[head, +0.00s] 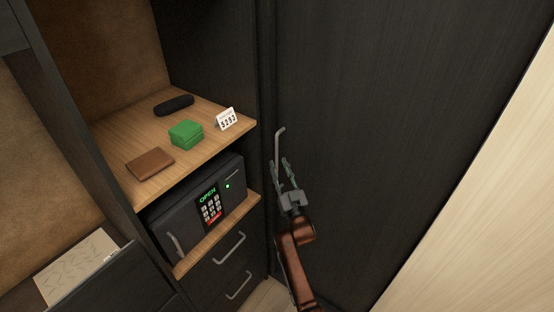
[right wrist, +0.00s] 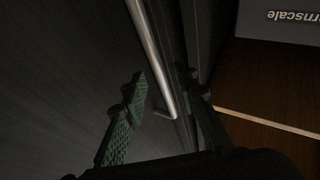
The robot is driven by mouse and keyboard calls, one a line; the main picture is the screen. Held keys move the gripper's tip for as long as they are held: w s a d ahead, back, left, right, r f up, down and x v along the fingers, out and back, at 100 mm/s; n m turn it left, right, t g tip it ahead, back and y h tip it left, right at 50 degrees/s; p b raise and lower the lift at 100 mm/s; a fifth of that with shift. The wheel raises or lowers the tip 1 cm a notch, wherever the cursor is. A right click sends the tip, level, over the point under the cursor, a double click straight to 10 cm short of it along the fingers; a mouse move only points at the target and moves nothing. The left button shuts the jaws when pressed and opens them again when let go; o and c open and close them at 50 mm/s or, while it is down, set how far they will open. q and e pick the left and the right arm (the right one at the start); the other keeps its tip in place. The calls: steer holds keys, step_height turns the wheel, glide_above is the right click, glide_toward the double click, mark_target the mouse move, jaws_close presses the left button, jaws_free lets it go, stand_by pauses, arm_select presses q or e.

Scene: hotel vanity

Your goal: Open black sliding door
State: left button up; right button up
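The black sliding door (head: 400,110) is a tall dark wood-grain panel filling the right half of the head view. Its grey bar handle (head: 277,146) runs upright near the door's left edge. My right gripper (head: 281,170), on a reddish-brown arm, is at the lower part of the handle. In the right wrist view the handle (right wrist: 149,45) passes between the two spread green fingers of the right gripper (right wrist: 163,88), with gaps visible on both sides. The handle's lower end in the head view is hidden behind the gripper. My left gripper is not in view.
Left of the door are open wooden shelves (head: 108,150) holding a green box (head: 186,134), a brown wallet (head: 150,163), a dark case (head: 174,105) and a white number card (head: 227,119). Below sit a black safe (head: 176,217) reading OPEN and drawers with handles (head: 230,249). A pale panel (head: 480,220) is at right.

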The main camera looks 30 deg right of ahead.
mark_target(277, 161)
steer(key=shift+x, duration=1.65)
jaws_close()
